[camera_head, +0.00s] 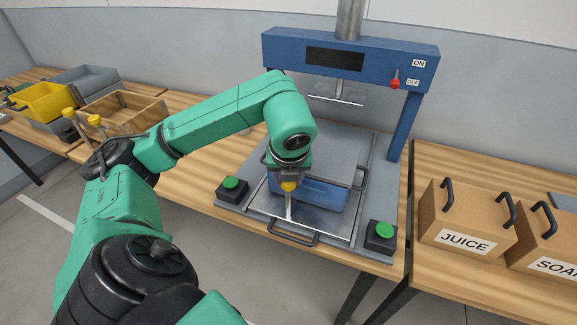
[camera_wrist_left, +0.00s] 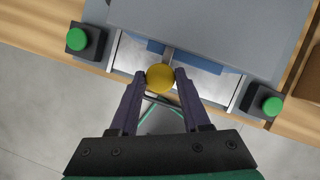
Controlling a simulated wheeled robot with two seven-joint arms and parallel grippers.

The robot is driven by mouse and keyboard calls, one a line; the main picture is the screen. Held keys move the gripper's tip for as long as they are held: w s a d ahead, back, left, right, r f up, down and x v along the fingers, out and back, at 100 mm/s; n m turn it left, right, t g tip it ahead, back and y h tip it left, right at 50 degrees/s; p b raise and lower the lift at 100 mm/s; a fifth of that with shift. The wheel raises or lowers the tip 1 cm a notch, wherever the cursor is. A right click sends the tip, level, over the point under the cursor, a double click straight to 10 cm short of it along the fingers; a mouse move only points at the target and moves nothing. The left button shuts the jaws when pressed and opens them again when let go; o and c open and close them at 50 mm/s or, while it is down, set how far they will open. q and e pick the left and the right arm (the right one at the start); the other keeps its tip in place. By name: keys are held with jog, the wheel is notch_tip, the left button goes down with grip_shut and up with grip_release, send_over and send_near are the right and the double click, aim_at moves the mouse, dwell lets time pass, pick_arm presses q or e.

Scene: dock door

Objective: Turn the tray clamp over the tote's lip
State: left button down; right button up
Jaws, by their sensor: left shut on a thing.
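My left gripper (camera_head: 289,180) is shut on the yellow knob (camera_head: 289,187) of the tray clamp, at the front of the press. In the left wrist view the knob (camera_wrist_left: 160,78) sits between the two fingertips. The clamp's grey metal arm (camera_head: 289,208) shows below the knob; how it sits on the lip is partly hidden by my gripper. The blue tote (camera_head: 327,194) stands on the metal tray (camera_head: 325,231), partly covered by my left arm. My right gripper is not in view.
The blue press frame (camera_head: 300,51) stands over the tray, with a red switch (camera_head: 395,82). Green buttons (camera_head: 231,184) (camera_head: 382,231) flank the tray, which has a black front handle (camera_head: 291,234). Cardboard boxes (camera_head: 462,225) stand at right; a wooden crate (camera_head: 122,113) and bins at left.

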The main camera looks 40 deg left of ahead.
pick_arm(q)
jog(key=c, duration=0.7)
grip_release()
jog(key=shift+o, duration=0.2)
jog(key=p+v, duration=0.7)
jog(key=v, duration=0.7)
jog(key=shift+r+p, duration=0.3)
jog(key=shift+p, duration=0.1)
jog(key=shift+d, duration=0.1)
